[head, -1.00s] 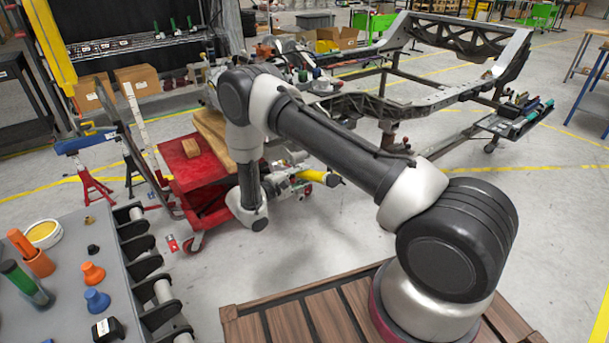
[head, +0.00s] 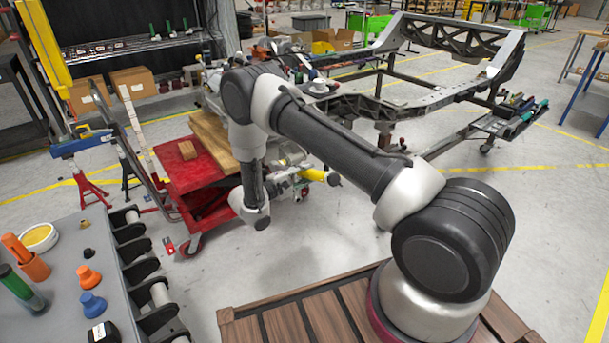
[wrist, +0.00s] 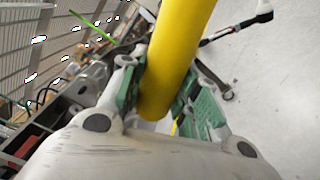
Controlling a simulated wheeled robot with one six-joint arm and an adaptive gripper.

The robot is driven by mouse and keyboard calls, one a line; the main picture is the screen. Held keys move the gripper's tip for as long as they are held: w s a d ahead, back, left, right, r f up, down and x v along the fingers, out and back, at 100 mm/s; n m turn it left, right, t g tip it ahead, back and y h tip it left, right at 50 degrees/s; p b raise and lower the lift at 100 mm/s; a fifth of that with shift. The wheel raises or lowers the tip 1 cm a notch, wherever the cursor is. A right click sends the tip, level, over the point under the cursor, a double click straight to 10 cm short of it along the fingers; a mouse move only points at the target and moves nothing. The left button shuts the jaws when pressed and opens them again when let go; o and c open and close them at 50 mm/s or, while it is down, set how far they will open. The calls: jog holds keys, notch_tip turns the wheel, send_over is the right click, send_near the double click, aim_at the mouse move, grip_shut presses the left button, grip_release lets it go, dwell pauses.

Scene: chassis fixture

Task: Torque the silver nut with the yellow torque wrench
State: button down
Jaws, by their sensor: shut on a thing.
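The yellow torque wrench (head: 313,175) shows in the head view just right of the red cart, held out in the air by my gripper (head: 290,183). In the wrist view the thick yellow handle of the wrench (wrist: 182,45) runs up from between the green-padded fingers of my gripper (wrist: 164,95). My gripper is shut on this yellow part. I cannot make out the silver nut in either view.
The dark chassis frame (head: 440,98) stands behind and right of my gripper. A red cart (head: 175,178) with wooden blocks is close on the left. A grey bench (head: 60,290) with orange and blue pieces is at front left. The floor right of the gripper is clear.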

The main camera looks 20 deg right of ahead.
dwell(0.4)
jog(key=shift+s+d+f+m, duration=0.15)
jog(key=shift+s+f+m, duration=0.1)
jog(key=shift+f+m, duration=0.35)
jog(key=shift+f, duration=0.15)
jog(key=shift+f, duration=0.15)
jog(key=shift+s+d+f+m, duration=0.1)
jog(key=shift+s+f+m, duration=0.15)
jog(key=shift+f, duration=0.25)
jog(key=shift+f, duration=0.15)
dwell(0.5)
jog(key=shift+s+d+f+m, duration=0.1)
jog(key=shift+f+m, duration=0.35)
jog(key=shift+f, duration=0.2)
jog(key=shift+f, duration=0.15)
